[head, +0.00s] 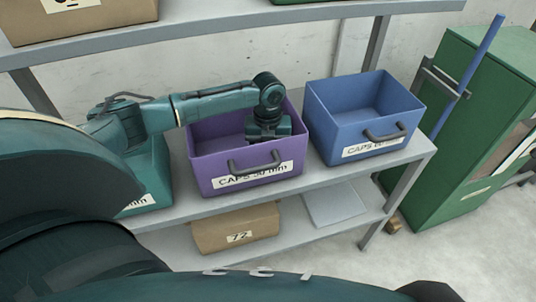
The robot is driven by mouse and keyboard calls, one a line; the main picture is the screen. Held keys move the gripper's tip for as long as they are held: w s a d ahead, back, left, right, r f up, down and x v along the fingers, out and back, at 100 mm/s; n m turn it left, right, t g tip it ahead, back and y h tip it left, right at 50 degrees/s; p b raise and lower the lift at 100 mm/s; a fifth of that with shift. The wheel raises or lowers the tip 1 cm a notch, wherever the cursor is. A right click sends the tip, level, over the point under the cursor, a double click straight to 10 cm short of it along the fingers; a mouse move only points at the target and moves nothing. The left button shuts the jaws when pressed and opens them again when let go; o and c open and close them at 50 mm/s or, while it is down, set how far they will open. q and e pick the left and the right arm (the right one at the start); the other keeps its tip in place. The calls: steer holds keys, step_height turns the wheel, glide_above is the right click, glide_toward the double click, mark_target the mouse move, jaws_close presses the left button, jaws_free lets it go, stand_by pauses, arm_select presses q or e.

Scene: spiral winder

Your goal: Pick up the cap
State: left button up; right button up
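My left gripper (268,130) points down into the purple bin (240,177), which is labelled for caps, with a number that looks like 50 mm. The arm reaches in from the left, over the teal bin (157,172). The fingertips are hidden behind the purple bin's front wall and handle, so I cannot see whether they are open or shut. No cap is visible; the part of the bin's inside around the gripper is hidden. My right gripper is not in view.
A blue caps bin (345,125) stands to the right on the same grey shelf (405,158) and looks empty where its inside shows. A cardboard box (235,226) sits on the lower shelf. A green cabinet (440,165) and a blue pole (468,75) stand at the right.

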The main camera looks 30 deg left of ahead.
arm_select(q)
steer(key=shift+f, duration=0.25)
steer(key=shift+c, duration=0.6)
steer(key=c, duration=0.7)
steer(key=shift+r, duration=0.1)
